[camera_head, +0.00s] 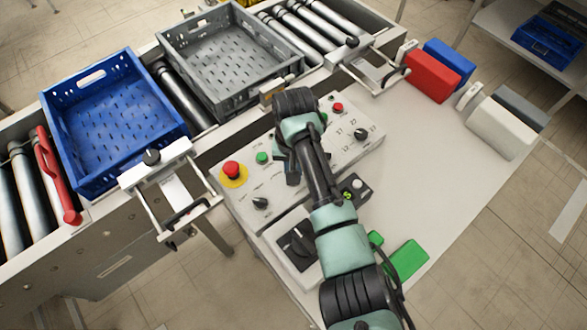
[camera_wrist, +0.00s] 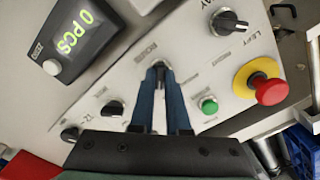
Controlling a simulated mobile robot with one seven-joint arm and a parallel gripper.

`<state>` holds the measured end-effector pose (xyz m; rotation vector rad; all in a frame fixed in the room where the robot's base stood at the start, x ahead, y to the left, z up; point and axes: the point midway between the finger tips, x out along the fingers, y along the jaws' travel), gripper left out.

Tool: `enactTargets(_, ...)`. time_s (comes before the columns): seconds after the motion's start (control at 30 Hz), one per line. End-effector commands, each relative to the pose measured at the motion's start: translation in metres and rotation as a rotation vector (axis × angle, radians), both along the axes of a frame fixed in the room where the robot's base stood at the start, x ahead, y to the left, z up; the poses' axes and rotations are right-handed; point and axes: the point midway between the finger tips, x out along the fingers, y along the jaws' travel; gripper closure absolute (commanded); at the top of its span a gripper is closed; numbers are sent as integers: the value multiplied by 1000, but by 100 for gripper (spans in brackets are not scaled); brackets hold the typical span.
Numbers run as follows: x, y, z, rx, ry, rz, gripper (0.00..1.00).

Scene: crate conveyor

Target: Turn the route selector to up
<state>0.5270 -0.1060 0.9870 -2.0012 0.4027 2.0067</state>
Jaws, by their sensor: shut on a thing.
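The control panel (camera_head: 233,205) stands in front of the conveyor, and my arm covers its middle in the head view. My gripper (camera_wrist: 158,70) points down at the panel in the wrist view, its two blue fingers closed around a small dark knob, which I take for the route selector (camera_wrist: 158,65). Only the knob's top shows between the fingertips. Its label is blurred, and I cannot tell which way it points. In the head view my gripper (camera_head: 292,172) is mostly hidden behind my wrist.
A red emergency stop (camera_wrist: 270,91), a green button (camera_wrist: 208,105) and black knobs (camera_wrist: 228,22) (camera_wrist: 113,108) surround the fingers. A counter box (camera_wrist: 75,45) reads 0 PCS. A blue crate (camera_head: 92,83) and a grey crate (camera_head: 190,45) sit on the conveyor.

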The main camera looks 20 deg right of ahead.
Motion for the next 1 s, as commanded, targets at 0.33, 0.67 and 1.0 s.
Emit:
enactTargets(0.33,0,-1,0,-2,-1,-1,85)
enactTargets(0.67,1,0,0,-1,-2,0,56)
enactTargets(1.0,2,0,24,-1,-7,1,56)
